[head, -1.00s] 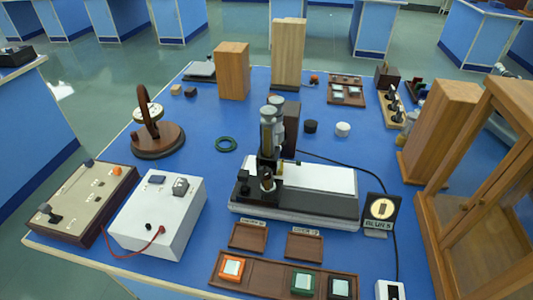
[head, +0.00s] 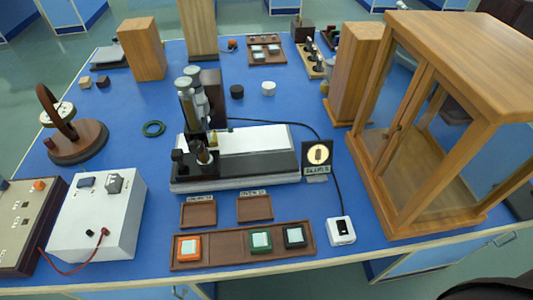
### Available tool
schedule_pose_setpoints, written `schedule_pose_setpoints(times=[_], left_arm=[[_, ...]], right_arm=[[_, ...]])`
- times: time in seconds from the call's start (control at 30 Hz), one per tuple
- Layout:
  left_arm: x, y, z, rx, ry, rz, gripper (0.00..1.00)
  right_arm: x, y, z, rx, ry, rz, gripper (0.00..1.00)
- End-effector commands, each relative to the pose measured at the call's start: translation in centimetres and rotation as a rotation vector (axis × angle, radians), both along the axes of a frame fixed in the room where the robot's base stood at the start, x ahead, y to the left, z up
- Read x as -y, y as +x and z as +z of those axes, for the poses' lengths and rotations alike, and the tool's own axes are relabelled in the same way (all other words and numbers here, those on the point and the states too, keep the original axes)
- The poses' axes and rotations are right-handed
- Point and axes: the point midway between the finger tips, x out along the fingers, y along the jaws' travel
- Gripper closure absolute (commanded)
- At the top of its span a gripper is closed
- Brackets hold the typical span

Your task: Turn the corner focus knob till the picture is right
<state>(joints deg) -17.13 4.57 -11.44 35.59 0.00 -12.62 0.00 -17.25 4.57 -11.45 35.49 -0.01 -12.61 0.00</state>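A microscope-like instrument (head: 189,105) with grey cylinders stands upright on a black and white base (head: 250,165) in the middle of the blue bench. A small dark knob (head: 178,157) is at the base's left corner; I cannot tell whether it is the focus knob. A small black display (head: 317,155) stands at the base's right end. It shows a pale yellow disc with a dark mark and a label reading "BLUR" with a character too small to read surely. Neither of my grippers is in view.
A wooden tray (head: 215,255) with an orange, a green and a dark tile lies in front, below two small empty trays (head: 198,215). A white box (head: 98,215) is at left. A glass-sided wooden cabinet (head: 440,115) fills the right. A cable runs to a white device (head: 341,231).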

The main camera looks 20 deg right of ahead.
Motion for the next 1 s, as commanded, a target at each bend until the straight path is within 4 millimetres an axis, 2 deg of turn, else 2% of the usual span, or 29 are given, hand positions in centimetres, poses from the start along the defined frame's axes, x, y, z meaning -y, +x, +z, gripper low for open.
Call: schedule_pose_setpoints(times=[0.9, 1.0], left_arm=[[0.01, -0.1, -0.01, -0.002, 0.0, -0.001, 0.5], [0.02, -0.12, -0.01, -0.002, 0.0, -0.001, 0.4]], right_arm=[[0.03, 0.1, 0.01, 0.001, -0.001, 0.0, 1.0], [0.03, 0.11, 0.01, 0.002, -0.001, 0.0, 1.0]])
